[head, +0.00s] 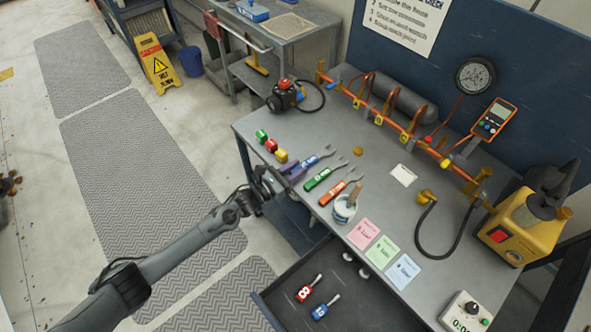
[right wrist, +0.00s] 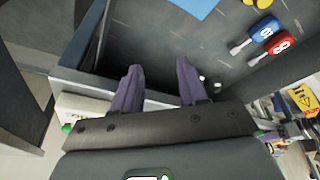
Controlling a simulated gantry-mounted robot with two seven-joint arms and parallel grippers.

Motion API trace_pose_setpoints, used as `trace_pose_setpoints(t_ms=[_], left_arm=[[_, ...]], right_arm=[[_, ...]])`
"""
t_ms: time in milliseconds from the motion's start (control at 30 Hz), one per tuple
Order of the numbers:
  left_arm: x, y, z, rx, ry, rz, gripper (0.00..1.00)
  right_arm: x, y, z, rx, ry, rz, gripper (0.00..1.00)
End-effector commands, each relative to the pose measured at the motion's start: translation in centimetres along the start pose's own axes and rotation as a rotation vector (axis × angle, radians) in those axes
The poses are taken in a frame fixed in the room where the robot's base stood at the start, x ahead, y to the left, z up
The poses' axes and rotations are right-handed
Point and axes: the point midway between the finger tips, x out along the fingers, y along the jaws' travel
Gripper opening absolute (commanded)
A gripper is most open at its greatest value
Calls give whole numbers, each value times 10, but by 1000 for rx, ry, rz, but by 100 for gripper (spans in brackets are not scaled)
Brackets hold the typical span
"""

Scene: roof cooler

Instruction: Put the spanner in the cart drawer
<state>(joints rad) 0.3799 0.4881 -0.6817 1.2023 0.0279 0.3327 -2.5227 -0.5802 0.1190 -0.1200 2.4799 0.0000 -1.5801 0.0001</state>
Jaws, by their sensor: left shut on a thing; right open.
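The cart drawer (head: 267,310) is pulled open below the bench. It holds a red-handled tool (head: 305,291) and a blue-handled tool (head: 322,310). My right gripper (right wrist: 160,82) is open and empty by the drawer's edge in the right wrist view. It does not show in the head view.
A white tub (head: 344,211) with a handle sticking out stands near the bench's front edge. Pink, green and blue cards (head: 382,251) lie to its right. Much of the dark drawer floor (head: 350,295) is clear.

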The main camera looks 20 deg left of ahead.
Motion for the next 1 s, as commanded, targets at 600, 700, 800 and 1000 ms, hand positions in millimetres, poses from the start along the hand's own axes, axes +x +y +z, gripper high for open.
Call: trace_pose_setpoints(t_ms=[600,700,800,1000], left_arm=[[0,0,-2,1,-1,0,55],[0,0,-2,1,-1,0,55],[0,0,-2,1,-1,1,55],[-4,1,-3,0,2,2,55]], right_arm=[[3,-1,1,2,0,-2,43],[3,0,1,1,0,-1,43],[3,0,1,-1,-1,1,43],[-1,1,0,-5,-1,4,43]])
